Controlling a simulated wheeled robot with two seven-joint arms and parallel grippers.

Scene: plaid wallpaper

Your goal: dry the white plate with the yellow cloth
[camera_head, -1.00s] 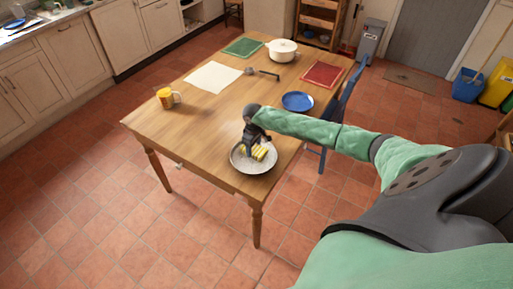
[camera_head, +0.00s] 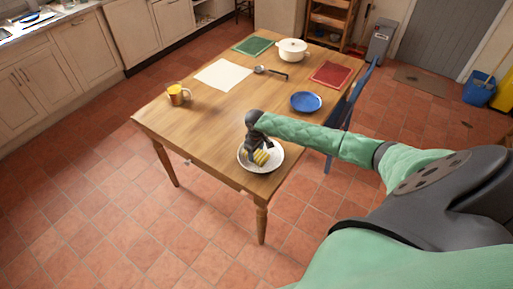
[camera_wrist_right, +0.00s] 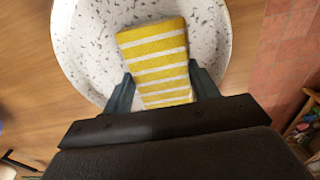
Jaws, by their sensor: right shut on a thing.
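The white plate (camera_head: 274,163), speckled with dark flecks, lies on the near corner of the wooden table. It also shows in the right wrist view (camera_wrist_right: 85,45). The yellow cloth (camera_head: 262,157) with white stripes is folded into a block and lies over the plate; it also shows in the right wrist view (camera_wrist_right: 155,50). My right gripper (camera_head: 257,151) is above the plate, shut on the cloth, with one finger on each side of it in the right wrist view (camera_wrist_right: 163,90). Whether the cloth touches the plate is hard to tell. My left gripper is not in view.
On the wooden table (camera_head: 205,130) are a blue plate (camera_head: 306,102), a yellow mug (camera_head: 177,94), a white pot (camera_head: 292,50), a ladle (camera_head: 270,71), a red mat (camera_head: 331,74), a green mat (camera_head: 253,46) and a white sheet (camera_head: 220,74). A blue chair (camera_head: 353,95) stands at the right edge.

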